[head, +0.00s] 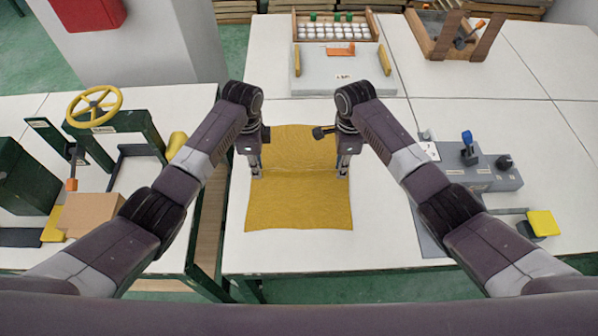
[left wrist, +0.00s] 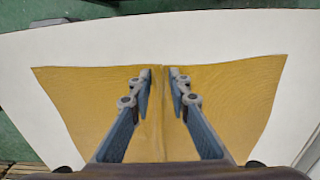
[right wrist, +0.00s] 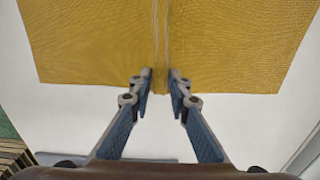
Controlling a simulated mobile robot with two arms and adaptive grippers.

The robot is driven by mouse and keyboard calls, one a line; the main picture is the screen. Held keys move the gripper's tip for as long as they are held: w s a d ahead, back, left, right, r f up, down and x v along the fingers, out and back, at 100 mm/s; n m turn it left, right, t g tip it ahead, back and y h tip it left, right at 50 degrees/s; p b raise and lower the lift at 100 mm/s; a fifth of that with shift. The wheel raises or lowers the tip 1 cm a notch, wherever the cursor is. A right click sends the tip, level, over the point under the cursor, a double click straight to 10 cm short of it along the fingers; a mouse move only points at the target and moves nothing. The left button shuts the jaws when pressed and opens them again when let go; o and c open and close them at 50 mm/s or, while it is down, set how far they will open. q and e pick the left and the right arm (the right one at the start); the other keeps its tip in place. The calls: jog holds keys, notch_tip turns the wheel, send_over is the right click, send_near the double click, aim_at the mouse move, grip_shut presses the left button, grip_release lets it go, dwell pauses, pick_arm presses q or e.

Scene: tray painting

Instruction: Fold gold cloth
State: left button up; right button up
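The gold cloth (head: 297,208) lies spread on the white table, with a narrow raised crease running across its middle from left to right. In the head view my left gripper (head: 255,172) is at the left end of this crease and my right gripper (head: 343,172) at the right end. In the left wrist view the fingertips (left wrist: 160,78) are close together on either side of the crease, at the cloth's edge. In the right wrist view the fingertips (right wrist: 160,80) likewise pinch the crease at the opposite edge. Both appear shut on the cloth (right wrist: 90,45).
A grey block (head: 345,75) with yellow handles and a rack of white pieces (head: 337,30) stand behind the cloth. A grey fixture with a blue knob (head: 467,145) is to the right. A side bench with a yellow handwheel (head: 94,106) is left, across a gap.

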pick_arm(q)
jog(key=shift+f, duration=0.15)
grip_shut()
pick_arm(e)
jog(key=shift+f, duration=0.15)
grip_shut()
jog(key=shift+s, duration=0.1)
dwell(0.6)
